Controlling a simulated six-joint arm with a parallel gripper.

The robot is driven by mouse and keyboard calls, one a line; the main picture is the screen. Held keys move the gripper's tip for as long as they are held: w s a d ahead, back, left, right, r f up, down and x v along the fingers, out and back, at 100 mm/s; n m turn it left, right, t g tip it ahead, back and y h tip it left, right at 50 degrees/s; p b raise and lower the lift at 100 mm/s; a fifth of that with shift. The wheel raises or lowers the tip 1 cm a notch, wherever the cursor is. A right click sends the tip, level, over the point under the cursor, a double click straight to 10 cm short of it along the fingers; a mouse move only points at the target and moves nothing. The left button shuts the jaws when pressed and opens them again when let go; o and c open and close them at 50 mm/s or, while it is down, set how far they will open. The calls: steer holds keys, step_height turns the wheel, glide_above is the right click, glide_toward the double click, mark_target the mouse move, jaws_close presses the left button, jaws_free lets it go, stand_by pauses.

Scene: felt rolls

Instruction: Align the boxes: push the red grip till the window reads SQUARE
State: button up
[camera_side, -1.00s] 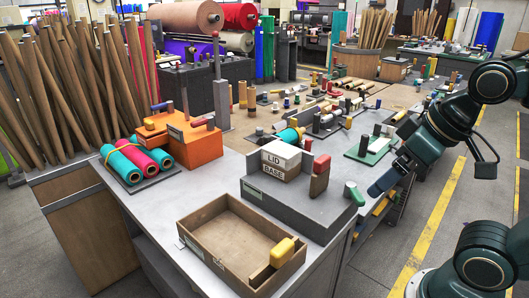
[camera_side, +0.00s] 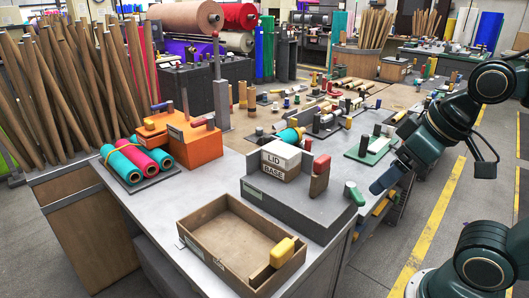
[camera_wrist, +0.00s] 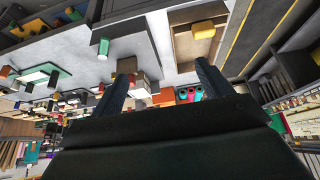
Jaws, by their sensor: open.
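A white box marked LID (camera_side: 281,155) sits on a box marked BASE (camera_side: 274,170), on top of a grey block (camera_side: 300,208). Whether their edges line up is too small to tell. The red grip (camera_side: 321,163) stands upright on a brown piece just right of the boxes. A pale label (camera_side: 252,192) on the block's left side is too small to read, and I cannot make out a window reading. My gripper (camera_side: 381,184) is in the air right of the block, apart from the red grip. In the wrist view my gripper (camera_wrist: 160,88) is open and empty.
A green grip (camera_side: 354,192) stands on the block's right end, between my gripper and the boxes. A wooden tray (camera_side: 203,212) with a yellow grip (camera_side: 283,251) lies in front. An orange box (camera_side: 199,150) and felt rolls (camera_side: 140,162) stand left. The tabletop between is bare.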

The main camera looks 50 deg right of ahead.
steer(key=shift+w+d+r, duration=0.1)
steer(key=shift+w+r, duration=0.1)
steer(key=shift+w, duration=0.1)
steer(key=c, duration=0.6)
steer(key=shift+o, duration=0.2)
steer(key=w+d+r+m+g, duration=0.2)
steer(key=w+r+m, duration=0.1)
steer(key=w+m, duration=0.25)
steer(key=m+g, duration=0.4)
steer(key=m, duration=0.9)
glide_above(322, 157)
step_height(322, 157, down, 3)
steer(key=shift+s+r+n, duration=0.1)
steer(key=shift+s+n, duration=0.05)
steer(key=shift+n, duration=0.1)
steer(key=shift+f, duration=6.9)
jaws_close()
